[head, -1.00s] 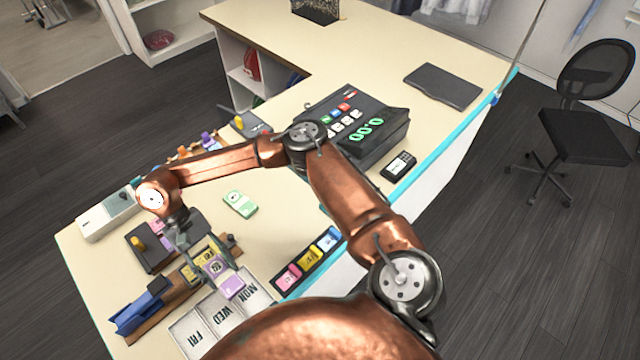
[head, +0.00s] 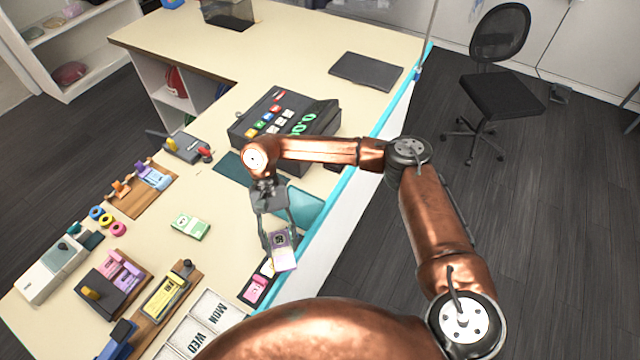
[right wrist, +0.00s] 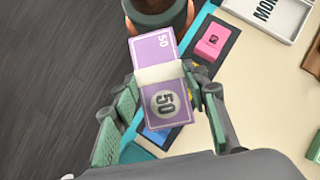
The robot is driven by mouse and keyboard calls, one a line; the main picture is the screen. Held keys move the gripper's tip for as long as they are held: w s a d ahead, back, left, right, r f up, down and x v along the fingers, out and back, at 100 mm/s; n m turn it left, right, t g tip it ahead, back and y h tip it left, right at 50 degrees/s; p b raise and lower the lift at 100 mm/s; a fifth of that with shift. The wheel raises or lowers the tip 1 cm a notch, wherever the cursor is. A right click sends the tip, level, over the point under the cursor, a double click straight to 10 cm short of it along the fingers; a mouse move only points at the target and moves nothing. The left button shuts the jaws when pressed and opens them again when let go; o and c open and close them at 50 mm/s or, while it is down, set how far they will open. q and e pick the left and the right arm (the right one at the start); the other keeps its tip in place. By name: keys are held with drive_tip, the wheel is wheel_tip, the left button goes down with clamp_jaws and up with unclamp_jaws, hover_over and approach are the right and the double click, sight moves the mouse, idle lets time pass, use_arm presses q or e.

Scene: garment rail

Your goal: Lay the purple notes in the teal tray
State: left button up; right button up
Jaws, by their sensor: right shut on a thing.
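My right gripper (head: 277,222) is shut on a banded bundle of purple notes (head: 285,258) and holds it above the counter near its right edge. In the right wrist view the purple notes (right wrist: 162,98) show the number 50 and a pale band, between the two fingers (right wrist: 160,105). A teal tray (head: 306,203) lies on the counter just behind and right of the gripper, partly hidden by it. The left gripper is not in view.
A dark tray with pink notes (head: 257,288) lies below the held notes. The cash register (head: 285,125) stands behind the arm. Green notes (head: 190,227), a wooden holder with yellow notes (head: 163,297) and a day-marked tray (head: 215,312) are to the left.

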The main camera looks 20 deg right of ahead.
sight(279, 237)
drive_tip(key=w+m+y+p, duration=0.1)
drive_tip(key=m, duration=0.1)
drive_tip(key=w+m+t+y+p, duration=0.1)
drive_tip(key=m, duration=0.1)
drive_tip(key=w+m+y+p, duration=0.1)
drive_tip(key=m+p, duration=0.1)
drive_tip(key=shift+w+d+f+m+t+y, duration=0.1)
drive_tip(key=shift+d+f+m+t+y, duration=0.2)
drive_tip(key=shift+f+m, duration=0.1)
drive_tip(key=w+d+r+m+t+p, duration=0.3)
drive_tip(key=w+d+m+t+p, duration=0.8)
drive_tip(key=m, duration=0.9)
drive_tip(key=shift+g, duration=0.5)
drive_tip(key=shift+w+a+f+b, duration=0.1)
drive_tip(key=shift+w+f+b, duration=0.1)
drive_tip(key=shift+f+b, duration=1.4)
drive_tip(key=shift+w+a+f+b, duration=0.15)
drive_tip(key=shift+f+b, duration=0.9)
drive_tip(key=shift+f, duration=1.05)
drive_tip(key=shift+f+b, duration=0.6)
drive_tip(key=shift+f, duration=0.15)
drive_tip(key=shift+f+b, duration=0.2)
drive_tip(key=shift+b, duration=0.35)
drive_tip(key=o, duration=1.3)
drive_tip(key=shift+c, duration=0.2)
